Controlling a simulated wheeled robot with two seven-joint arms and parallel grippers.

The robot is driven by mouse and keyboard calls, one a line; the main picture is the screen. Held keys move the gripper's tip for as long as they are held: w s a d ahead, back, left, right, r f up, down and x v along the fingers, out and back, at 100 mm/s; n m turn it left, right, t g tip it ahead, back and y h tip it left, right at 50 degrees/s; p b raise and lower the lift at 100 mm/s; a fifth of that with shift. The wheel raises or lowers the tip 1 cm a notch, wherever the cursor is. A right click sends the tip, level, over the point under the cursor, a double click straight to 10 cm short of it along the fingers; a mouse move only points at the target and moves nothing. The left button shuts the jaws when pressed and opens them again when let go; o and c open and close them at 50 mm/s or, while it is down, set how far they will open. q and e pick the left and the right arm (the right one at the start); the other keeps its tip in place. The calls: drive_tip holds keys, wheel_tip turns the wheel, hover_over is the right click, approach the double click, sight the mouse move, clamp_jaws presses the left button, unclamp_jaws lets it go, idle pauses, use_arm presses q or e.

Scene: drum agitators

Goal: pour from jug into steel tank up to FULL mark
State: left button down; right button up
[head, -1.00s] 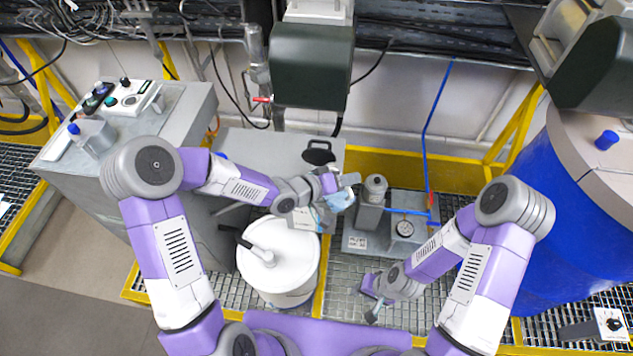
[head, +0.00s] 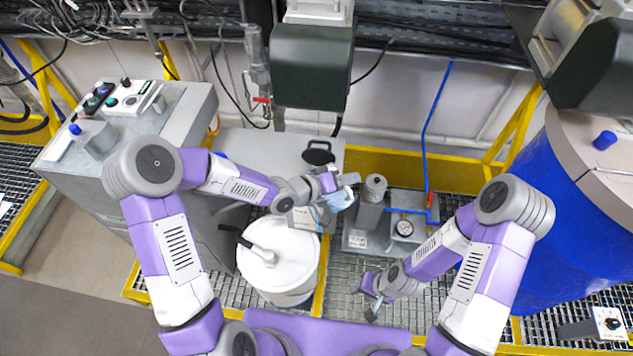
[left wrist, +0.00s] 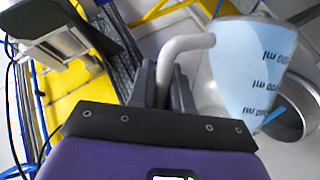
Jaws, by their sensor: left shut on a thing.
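My left gripper (head: 336,185) is shut on the grey handle of the jug (head: 339,200). In the left wrist view, the jug (left wrist: 250,65) is translucent with pale blue content and dark ml marks, and its handle runs between the fingers (left wrist: 162,88). I cannot tell how far it is tilted. A round steel vessel rim (left wrist: 296,122) shows just beyond the jug there. In the head view, a grey steel tank (head: 270,150) with a black round fitting on top stands behind my left gripper. No FULL mark is readable. My right gripper (head: 364,300) is open and empty above the grating.
A white lidded bucket (head: 278,268) stands below my left forearm. A small grey unit (head: 378,237) with a gauge and cylinder sits right of the jug. A control console (head: 180,105) is at left, a blue drum (head: 550,220) at right. Yellow rails run around.

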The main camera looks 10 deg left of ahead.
use_arm(q)
drive_tip(key=shift+w+a+r+n+p, duration=0.1)
drive_tip(key=shift+w+a+n+p, duration=0.15)
drive_tip(key=shift+p, duration=0.75)
idle(2.2)
